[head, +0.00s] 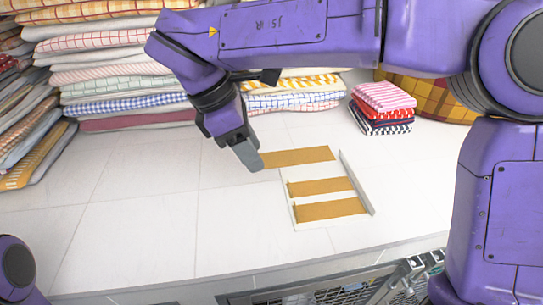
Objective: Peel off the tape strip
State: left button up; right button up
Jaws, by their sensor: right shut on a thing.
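Three tan tape strips lie one below another on a thin white board (358,185) on the white tiled top. The top strip (298,156) has its left end at my right gripper (258,165). That gripper is shut on this end, and its fingers hide the very tip of the strip. The rest of the strip looks flat; I cannot tell how much of it is lifted. The middle strip (320,187) and the bottom strip (330,210) each have a small raised tab at the left end. My left gripper is out of view.
Tall stacks of folded towels (105,75) stand along the back and left. A small pile of folded cloths (382,106) sits at the back right by a yellow plaid basket (432,95). Wire kennel doors (350,290) show below the front edge. The left tiles are clear.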

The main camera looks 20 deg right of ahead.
notch_tip(320, 180, up, 6)
jog(key=s+a+p, duration=0.1)
jog(key=a+p, duration=0.1)
jog(key=shift+s+a+f, duration=0.25)
jog(key=shift+s, duration=0.1)
jog(key=shift+f, duration=0.1)
